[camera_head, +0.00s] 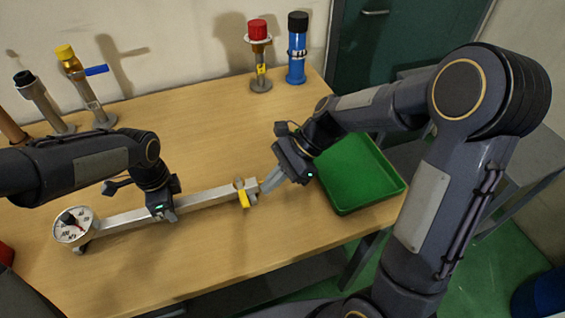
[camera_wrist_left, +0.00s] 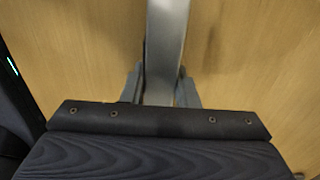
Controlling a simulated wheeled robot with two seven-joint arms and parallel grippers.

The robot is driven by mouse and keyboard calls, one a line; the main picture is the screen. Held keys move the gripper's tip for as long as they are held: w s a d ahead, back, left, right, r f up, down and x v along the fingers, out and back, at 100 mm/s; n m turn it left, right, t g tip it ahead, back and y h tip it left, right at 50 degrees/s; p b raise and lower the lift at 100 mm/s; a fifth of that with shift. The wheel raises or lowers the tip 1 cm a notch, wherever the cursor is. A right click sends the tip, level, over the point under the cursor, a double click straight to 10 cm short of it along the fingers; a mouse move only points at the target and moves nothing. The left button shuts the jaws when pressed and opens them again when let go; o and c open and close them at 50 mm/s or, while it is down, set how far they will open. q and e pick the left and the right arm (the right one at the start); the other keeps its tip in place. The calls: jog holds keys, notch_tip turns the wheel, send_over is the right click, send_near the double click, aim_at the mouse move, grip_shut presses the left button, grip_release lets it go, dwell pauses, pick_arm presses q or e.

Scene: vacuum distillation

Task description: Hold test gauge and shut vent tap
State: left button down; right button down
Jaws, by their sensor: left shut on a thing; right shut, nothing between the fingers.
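The test gauge has a round white dial (camera_head: 73,224) at the left and a long grey metal bar (camera_head: 205,199) running right across the table. Near the bar's right end is the vent tap with a yellow handle (camera_head: 243,199), which points down toward the front. My left gripper (camera_head: 161,212) is shut on the middle of the bar. The left wrist view shows the bar (camera_wrist_left: 167,40) between the two fingers. My right gripper (camera_head: 267,186) is shut and empty, its fingertips close to the bar's right end beside the tap. I cannot tell whether they touch it.
A green tray (camera_head: 350,205), empty, lies at the table's right edge. A red-capped fitting (camera_head: 259,60) and a blue cylinder (camera_head: 297,55) stand at the back. A brass fitting with a blue lever (camera_head: 85,85) and a black-topped tube (camera_head: 42,100) stand at the back left.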

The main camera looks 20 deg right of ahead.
jog(key=shift+d, duration=1.15)
jog(key=v, duration=0.9)
jog(key=shift+s+d+r, duration=0.2)
jog(key=shift+s+r, duration=0.1)
jog(key=shift+r, duration=0.1)
pick_arm(q)
jog(key=c, duration=1)
grip_release()
jog(key=shift+c, duration=0.2)
notch_tip(320, 180, up, 12)
